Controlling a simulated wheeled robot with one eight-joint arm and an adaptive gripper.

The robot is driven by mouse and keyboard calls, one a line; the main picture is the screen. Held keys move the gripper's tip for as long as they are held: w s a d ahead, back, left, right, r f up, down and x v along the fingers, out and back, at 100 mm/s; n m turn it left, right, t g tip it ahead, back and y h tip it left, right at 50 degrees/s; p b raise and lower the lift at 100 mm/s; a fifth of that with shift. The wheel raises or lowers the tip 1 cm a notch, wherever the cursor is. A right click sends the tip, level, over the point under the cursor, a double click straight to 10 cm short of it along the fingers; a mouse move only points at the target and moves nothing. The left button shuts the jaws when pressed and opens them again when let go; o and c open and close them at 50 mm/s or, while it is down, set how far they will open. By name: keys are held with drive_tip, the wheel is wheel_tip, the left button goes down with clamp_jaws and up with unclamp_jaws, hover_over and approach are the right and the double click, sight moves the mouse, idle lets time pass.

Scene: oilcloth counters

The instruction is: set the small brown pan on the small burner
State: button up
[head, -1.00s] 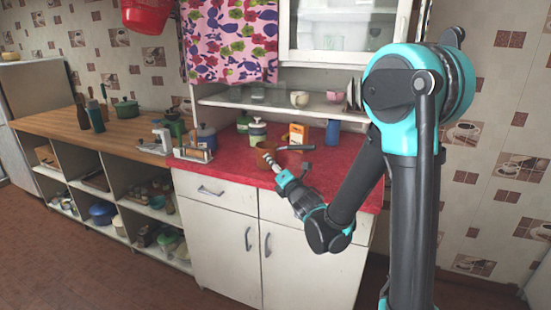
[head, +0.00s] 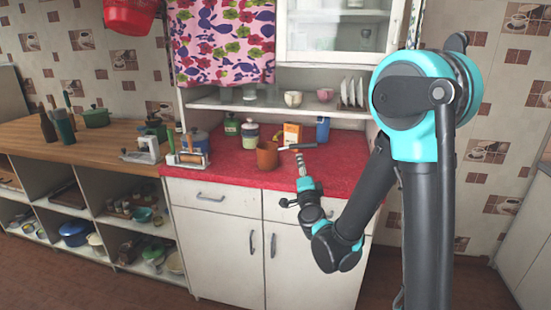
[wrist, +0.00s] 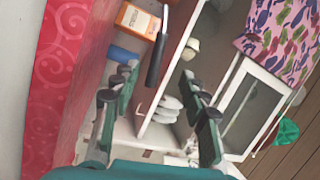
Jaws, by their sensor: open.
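The small brown pan (head: 267,158) stands upright on the red counter, its dark handle (head: 299,147) pointing right. In the wrist view only the black handle (wrist: 157,58) shows, with a light metal part at its upper end. My gripper (head: 299,158) is in front of and below the handle, right of the pan's body. In the wrist view my gripper (wrist: 158,75) is open, and the handle's end appears in the gap between its fingers. I cannot tell whether they touch it. I cannot make out a small burner in any view.
Behind the pan stand an orange-and-white box (head: 292,133), a blue canister (head: 322,129) and a green-and-white jar (head: 250,134). A blue pot (head: 195,140) is at the left. A shelf (head: 280,105) with bowls and plates hangs above. The red counter's front right is clear.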

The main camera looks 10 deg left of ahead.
sight(298, 148)
drive_tip(key=shift+m, duration=0.3)
drive_tip(key=x, duration=1.2)
drive_tip(key=shift+d+f, duration=0.15)
drive_tip(key=shift+d, duration=0.05)
drive_tip(key=shift+x, duration=2.75)
drive_tip(key=shift+d, duration=0.2)
clamp_jaws()
